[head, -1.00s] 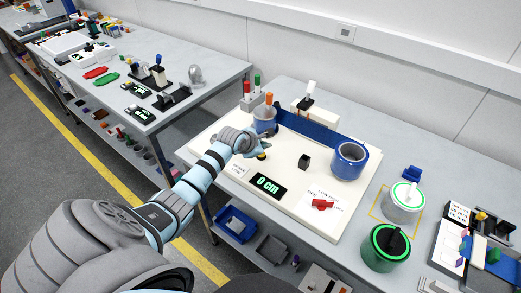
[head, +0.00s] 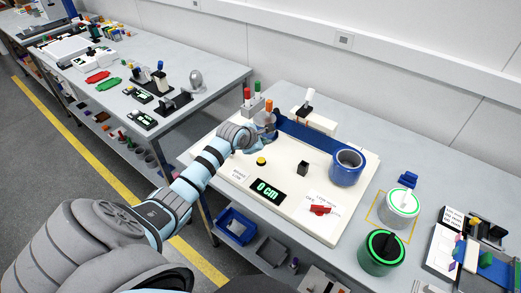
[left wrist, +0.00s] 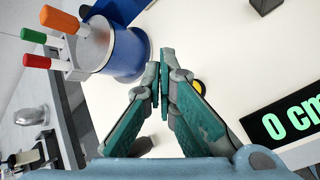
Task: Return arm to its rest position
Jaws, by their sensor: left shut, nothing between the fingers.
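My left arm (head: 199,174) reaches in from the left over the white board (head: 226,187). My left gripper (head: 266,140) is shut and empty, above the board near its back left part. In the left wrist view its two fingertips (left wrist: 164,62) meet with nothing between them. A yellow button (head: 261,161) on the board lies just in front of the gripper; it is partly hidden behind a finger in the left wrist view (left wrist: 199,86). My right gripper is not in view.
The board carries a display reading 0 cm (head: 268,190), a black cube (head: 303,168), a red switch (head: 320,210) and a blue cylinder (head: 348,168). Two round green-lit canisters stand to the right. A second table (head: 213,79) is at the left.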

